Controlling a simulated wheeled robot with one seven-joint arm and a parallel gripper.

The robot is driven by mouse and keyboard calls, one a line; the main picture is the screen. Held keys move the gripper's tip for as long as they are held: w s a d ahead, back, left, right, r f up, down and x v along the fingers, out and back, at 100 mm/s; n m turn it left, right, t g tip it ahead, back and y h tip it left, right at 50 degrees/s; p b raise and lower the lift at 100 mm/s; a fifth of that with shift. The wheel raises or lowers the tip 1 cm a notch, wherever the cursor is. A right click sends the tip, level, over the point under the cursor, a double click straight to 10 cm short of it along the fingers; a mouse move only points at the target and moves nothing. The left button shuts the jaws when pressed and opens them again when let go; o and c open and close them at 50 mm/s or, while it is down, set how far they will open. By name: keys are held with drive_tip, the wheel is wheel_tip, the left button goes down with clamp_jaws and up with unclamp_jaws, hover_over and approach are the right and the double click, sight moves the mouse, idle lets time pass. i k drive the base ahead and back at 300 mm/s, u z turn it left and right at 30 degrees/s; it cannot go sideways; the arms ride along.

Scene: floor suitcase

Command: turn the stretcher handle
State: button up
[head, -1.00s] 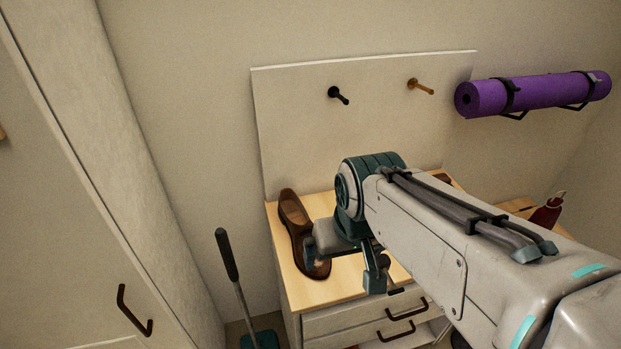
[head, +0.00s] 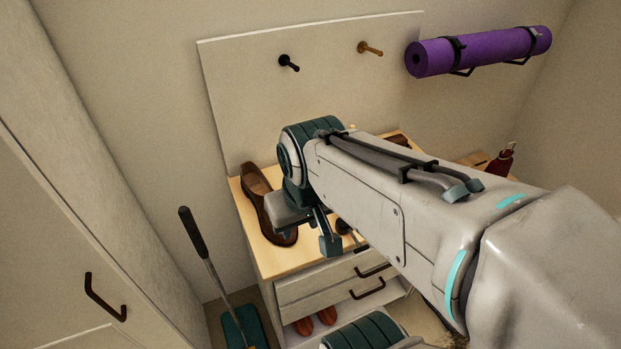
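A brown leather shoe (head: 254,186) lies on the light wooden top of the cabinet, its toe end partly behind my gripper. My gripper (head: 312,236) hangs over the cabinet top, just right of the shoe, pointing down. One teal fingertip shows clearly; the rest of the gripper is hidden by its own body and my arm. A small dark piece (head: 344,227) shows just right of the fingertip; I cannot tell whether it is the stretcher handle or whether it is touched. No stretcher can be clearly made out.
The cabinet (head: 310,292) has drawers with dark handles and reddish shoes (head: 315,322) below. A pale board with pegs (head: 289,63) stands behind. A purple rolled mat (head: 480,50) hangs at right. A long-handled tool (head: 205,258) and a wardrobe door handle (head: 103,297) are at left.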

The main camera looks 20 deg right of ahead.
sight(360, 248)
drive_tip(key=k, duration=0.3)
drive_tip(key=z, duration=0.55)
drive_tip(key=i, duration=0.5)
drive_tip(key=u, duration=0.05)
drive_tip(key=k, duration=0.5)
drive_tip(key=z, duration=1.25)
drive_tip(key=k, duration=0.95)
drive_tip(key=u, duration=1.05)
drive_tip(key=i, duration=0.55)
